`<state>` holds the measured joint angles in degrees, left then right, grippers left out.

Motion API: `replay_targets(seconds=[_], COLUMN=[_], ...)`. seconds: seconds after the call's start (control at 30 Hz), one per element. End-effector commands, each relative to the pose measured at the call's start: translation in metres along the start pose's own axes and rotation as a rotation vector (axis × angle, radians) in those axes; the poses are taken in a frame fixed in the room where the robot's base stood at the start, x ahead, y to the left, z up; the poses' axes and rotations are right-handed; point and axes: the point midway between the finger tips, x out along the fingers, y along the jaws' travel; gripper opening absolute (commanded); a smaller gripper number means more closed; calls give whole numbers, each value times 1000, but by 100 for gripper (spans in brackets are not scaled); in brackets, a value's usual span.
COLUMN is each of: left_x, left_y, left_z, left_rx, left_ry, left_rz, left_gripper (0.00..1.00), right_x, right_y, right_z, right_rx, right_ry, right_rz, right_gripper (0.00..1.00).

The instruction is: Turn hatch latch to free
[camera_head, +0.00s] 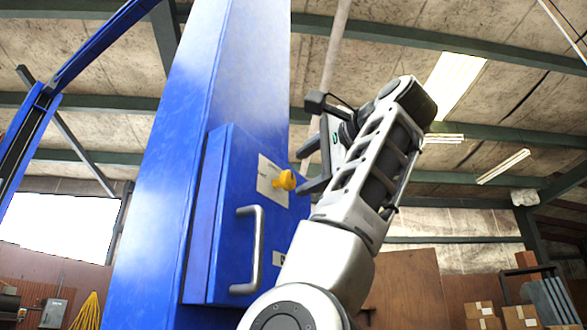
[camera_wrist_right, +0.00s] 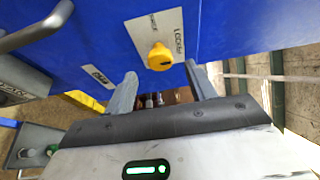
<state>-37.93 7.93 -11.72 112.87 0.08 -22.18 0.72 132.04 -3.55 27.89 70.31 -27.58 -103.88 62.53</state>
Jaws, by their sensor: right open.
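The hatch latch is a yellow knob (camera_head: 285,180) on a pale label plate (camera_head: 267,180) on the blue hatch (camera_head: 232,230). In the right wrist view the knob (camera_wrist_right: 160,57) is just ahead of the fingertips, between their lines; one word on the plate (camera_wrist_right: 178,22) appears to read "LOCKED". My right gripper (camera_head: 305,174) is open and empty, facing the knob from the right. In the wrist view its two fingers (camera_wrist_right: 158,78) are spread apart. I cannot tell whether either finger touches the knob. My left gripper is not in view.
A grey bar handle (camera_head: 252,250) stands out from the hatch below the knob. The hatch sits on a tall blue column (camera_head: 185,120). Cardboard boxes (camera_head: 520,316) are far off at lower right. The space right of the column holds my right arm.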

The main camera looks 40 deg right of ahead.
Motion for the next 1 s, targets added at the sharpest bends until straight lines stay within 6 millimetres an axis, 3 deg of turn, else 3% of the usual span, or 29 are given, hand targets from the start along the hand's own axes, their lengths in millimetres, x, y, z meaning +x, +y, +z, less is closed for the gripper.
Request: replay_targets(seconds=[0.1, 0.23, 0.63, 0.67, 0.8, 1.0], left_x=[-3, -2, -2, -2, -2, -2], left_y=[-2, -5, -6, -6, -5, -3], left_z=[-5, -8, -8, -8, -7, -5], left_rx=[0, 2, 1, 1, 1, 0], left_ry=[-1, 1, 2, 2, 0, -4], left_rz=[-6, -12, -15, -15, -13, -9], left_gripper=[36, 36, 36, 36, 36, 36], right_x=[21, 36, 44, 44, 44, 44], right_y=[-2, -1, 0, 0, 0, 0], right_z=[0, 0, 0, 0, 0, 0], right_rx=[0, -1, 0, 0, -1, -4], right_ry=[-1, 0, 0, 0, 0, 0], right_rz=[3, 1, -1, -1, 0, -1], right_gripper=[55, 55, 55, 53, 14, 11])
